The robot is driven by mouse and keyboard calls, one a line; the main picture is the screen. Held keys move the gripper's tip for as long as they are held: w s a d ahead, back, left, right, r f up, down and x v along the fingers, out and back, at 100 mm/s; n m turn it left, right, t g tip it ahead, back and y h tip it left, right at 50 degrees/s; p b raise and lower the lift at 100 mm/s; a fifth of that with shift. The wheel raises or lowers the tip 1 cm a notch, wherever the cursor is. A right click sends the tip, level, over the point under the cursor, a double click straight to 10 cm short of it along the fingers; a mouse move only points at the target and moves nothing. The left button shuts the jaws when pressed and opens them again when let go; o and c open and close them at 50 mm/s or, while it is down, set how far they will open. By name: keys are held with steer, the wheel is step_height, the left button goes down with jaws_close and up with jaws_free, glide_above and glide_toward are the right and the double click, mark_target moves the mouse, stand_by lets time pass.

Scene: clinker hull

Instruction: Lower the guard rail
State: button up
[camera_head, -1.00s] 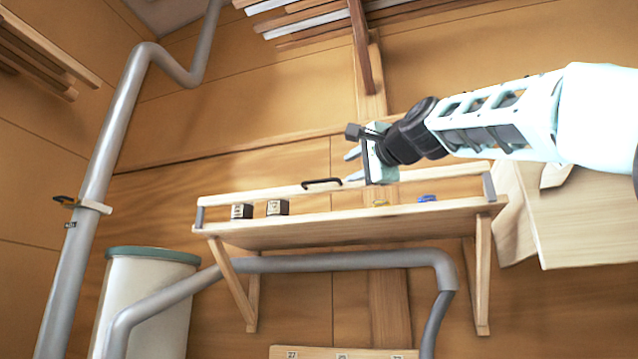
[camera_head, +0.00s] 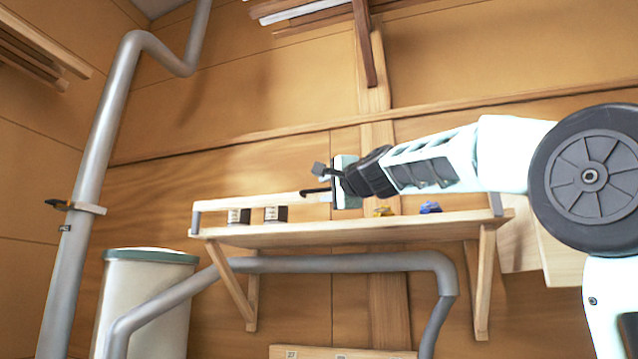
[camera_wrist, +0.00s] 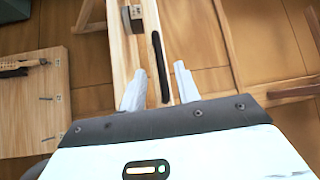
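The guard rail (camera_head: 260,201) is a pale wooden bar along the front of a wall shelf, raised above the shelf board, with a black handle (camera_head: 316,191) on it. My arm hides the rail's right part in the head view. My gripper (camera_head: 324,193) is at the handle, and its fingers are hard to make out there. In the wrist view, my gripper (camera_wrist: 158,86) is open, with one pale finger on each side of the rail. The black handle (camera_wrist: 160,60) lies lengthwise between the fingers and runs beyond the tips. I see no firm contact.
The shelf (camera_head: 340,232) carries two dark-and-white tins (camera_head: 275,214), a yellow item (camera_head: 383,211) and a blue item (camera_head: 430,207). A grey pipe (camera_head: 350,262) runs below it. A pale bin (camera_head: 146,300) and a tall pipe (camera_head: 95,170) stand left. A wooden panel (camera_wrist: 30,110) is left in the wrist view.

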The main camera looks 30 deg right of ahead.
mark_target(320, 191)
steer(key=shift+w+d+r+p, duration=0.2)
steer(key=shift+w+p, duration=0.15)
steer(key=shift+w, duration=0.8)
steer(key=shift+w+d+r+p, duration=0.15)
steer(key=shift+w+p, duration=0.15)
steer(key=shift+w, duration=0.85)
steer(key=shift+a, duration=0.1)
jaws_close()
steer(key=shift+s+f+b, duration=0.1)
steer(key=shift+f+b, duration=0.1)
steer(key=shift+b, duration=0.3)
